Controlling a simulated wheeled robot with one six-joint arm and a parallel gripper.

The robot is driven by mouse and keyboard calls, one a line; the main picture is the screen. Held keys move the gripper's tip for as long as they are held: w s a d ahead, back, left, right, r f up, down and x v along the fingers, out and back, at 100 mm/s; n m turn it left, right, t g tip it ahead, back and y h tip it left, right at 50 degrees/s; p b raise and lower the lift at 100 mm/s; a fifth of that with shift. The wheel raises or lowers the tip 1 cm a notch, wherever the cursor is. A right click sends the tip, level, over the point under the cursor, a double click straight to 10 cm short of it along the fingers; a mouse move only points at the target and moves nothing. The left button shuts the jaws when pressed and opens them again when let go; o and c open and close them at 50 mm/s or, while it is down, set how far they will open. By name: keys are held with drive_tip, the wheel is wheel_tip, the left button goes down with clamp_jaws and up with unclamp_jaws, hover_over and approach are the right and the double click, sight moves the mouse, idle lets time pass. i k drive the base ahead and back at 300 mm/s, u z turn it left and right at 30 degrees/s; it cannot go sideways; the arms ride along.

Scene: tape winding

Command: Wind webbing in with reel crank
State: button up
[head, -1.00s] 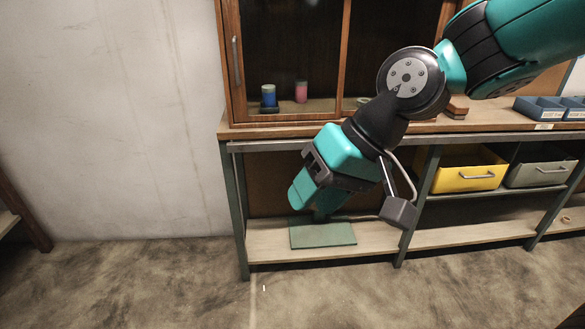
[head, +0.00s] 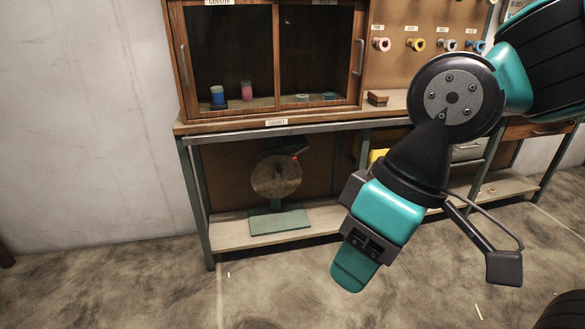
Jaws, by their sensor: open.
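The reel (head: 276,176) is a round grey-brown disc on a green stand with a flat green base plate (head: 280,222), on the bench's low shelf. Its crank (head: 294,158) shows a red part at the disc's upper right. I cannot make out any webbing. My gripper (head: 352,270) points down in front of the bench, right of the reel and apart from it. It is open, and nothing shows in it; the gap between its fingers is hard to see from here.
The workbench (head: 230,233) has a low wooden shelf and green legs. A glass-fronted cabinet (head: 277,60) with small spools stands on top. A yellow bin (head: 377,156) is partly hidden behind my arm. Coloured spools (head: 415,45) hang on the back board.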

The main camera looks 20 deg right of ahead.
sight(273, 174)
drive_tip(key=z, duration=0.25)
drive_tip(key=i, duration=1.3)
drive_tip(key=u, duration=0.55)
